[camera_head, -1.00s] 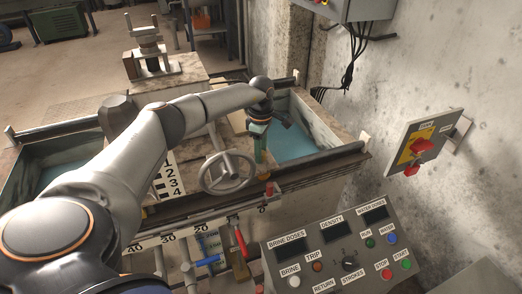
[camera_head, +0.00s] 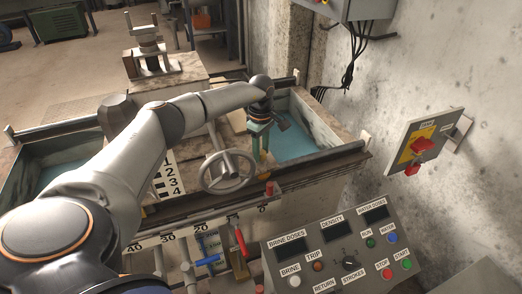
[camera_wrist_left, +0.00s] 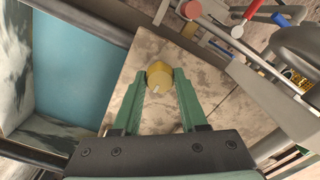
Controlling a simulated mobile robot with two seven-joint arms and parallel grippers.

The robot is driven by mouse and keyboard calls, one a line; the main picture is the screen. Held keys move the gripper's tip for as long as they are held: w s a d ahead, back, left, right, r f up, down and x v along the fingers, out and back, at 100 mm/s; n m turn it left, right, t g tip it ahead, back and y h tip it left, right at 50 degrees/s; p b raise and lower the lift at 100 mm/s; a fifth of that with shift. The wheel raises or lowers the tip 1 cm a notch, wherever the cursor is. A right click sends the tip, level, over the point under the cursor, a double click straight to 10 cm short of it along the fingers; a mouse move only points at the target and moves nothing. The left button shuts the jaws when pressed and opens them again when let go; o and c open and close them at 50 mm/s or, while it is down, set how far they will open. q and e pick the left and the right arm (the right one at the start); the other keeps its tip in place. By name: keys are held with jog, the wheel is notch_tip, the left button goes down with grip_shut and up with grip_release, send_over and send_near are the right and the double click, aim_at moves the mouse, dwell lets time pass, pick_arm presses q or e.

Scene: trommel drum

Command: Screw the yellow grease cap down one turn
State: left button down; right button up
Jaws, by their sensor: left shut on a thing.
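The yellow grease cap (camera_wrist_left: 159,77) shows in the left wrist view, between the two green fingers of my left gripper (camera_wrist_left: 160,72). The fingers are shut on its sides. The cap is over a worn, stained plate (camera_wrist_left: 205,82); I cannot tell how far it is screwed down. A pale mark shows on its near face. My right gripper is not in view.
A grey handwheel (camera_head: 228,172) stands just in front of the gripper. Troughs with blue liquid (camera_head: 292,142) lie on both sides. A control panel (camera_head: 335,247) with buttons is at front right. A red switch (camera_head: 421,147) is on the wall. A red handle (camera_head: 240,243) hangs below the rail.

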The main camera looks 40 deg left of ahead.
aim_at(261, 152)
pick_arm(q)
jog(key=shift+c, duration=2.2)
grip_release()
notch_tip(261, 152, up, 13)
jog(key=p, duration=0.2)
jog(key=shift+f, duration=0.2)
